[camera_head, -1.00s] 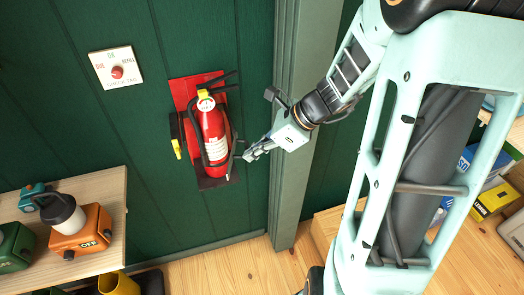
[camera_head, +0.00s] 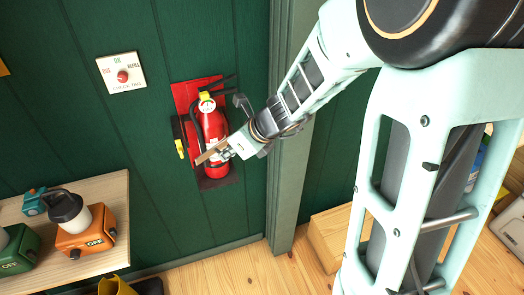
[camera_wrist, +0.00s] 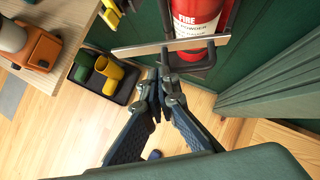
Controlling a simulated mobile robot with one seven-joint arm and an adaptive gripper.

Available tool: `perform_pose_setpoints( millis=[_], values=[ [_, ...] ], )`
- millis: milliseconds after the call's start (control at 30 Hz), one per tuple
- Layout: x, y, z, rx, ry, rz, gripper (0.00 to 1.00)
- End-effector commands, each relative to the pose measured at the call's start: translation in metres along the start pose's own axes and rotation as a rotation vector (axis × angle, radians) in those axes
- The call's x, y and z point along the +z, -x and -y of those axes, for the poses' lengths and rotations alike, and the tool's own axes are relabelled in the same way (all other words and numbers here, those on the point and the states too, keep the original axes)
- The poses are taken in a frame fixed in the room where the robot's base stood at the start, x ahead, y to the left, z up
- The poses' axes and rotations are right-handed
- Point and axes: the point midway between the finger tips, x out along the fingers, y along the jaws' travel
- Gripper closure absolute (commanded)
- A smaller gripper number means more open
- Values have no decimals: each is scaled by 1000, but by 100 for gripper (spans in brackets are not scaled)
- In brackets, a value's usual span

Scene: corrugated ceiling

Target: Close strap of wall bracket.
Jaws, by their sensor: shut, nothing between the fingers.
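A red fire extinguisher (camera_head: 212,124) stands upright in a wall bracket with a red back plate (camera_head: 184,92). It also shows at the top of the wrist view (camera_wrist: 196,18). The strap (camera_head: 207,154) is a flat pale bar across the front of the extinguisher; its left end sticks out past the bracket's side in the wrist view (camera_wrist: 135,50). A dark catch with a yellow tab (camera_head: 180,148) is on the bracket's left. My gripper (camera_head: 223,152) is shut and empty in front of the extinguisher. Its fingertips (camera_wrist: 160,72) are close to the strap; I cannot tell whether they touch.
A wooden shelf (camera_head: 100,190) at the left holds an orange box (camera_head: 88,232) and a green box (camera_head: 18,248). A panel with a red button (camera_head: 122,76) is on the wall. A green post (camera_head: 283,200) stands right of the bracket. Yellow boots (camera_wrist: 110,75) stand on a floor tray.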

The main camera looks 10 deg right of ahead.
Motion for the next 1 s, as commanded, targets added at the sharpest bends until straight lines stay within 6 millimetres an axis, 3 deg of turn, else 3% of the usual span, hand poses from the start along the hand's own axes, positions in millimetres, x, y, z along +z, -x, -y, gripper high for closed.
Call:
perform_pose_setpoints(
  millis=[133,400,1000],
  values=[
    [10,-8,-6,-65,-79,0,100],
    [22,-18,-8,-61,-75,0,100],
    [29,-24,-9,-61,-75,0,100]
  ],
)
